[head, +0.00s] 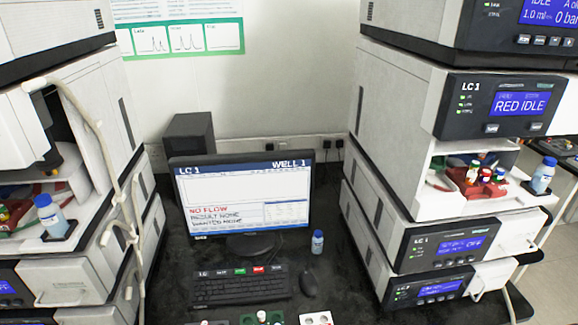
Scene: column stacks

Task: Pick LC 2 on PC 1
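A monitor (245,197) stands on the dark bench between two instrument stacks. Its screen header reads LC 1 at left and WELL 1 at right. Below is an empty plot area, then red text reading NO FLOW and smaller dark lines about the result. A keyboard (240,289) lies in front of it. Above its ordinary keys is a row of labelled keys, one marked LC (204,273), one green (240,271) and one red (259,269). A dark mouse (309,284) lies to its right. Neither gripper is in view.
The right stack (505,105) is labelled LC 1 and reads RED IDLE. The left stack (68,278) has a pale tube (97,120) hanging in front. A small blue bottle (317,242) stands right of the monitor. Coloured items (262,318) sit at the bottom edge, partly cut off.

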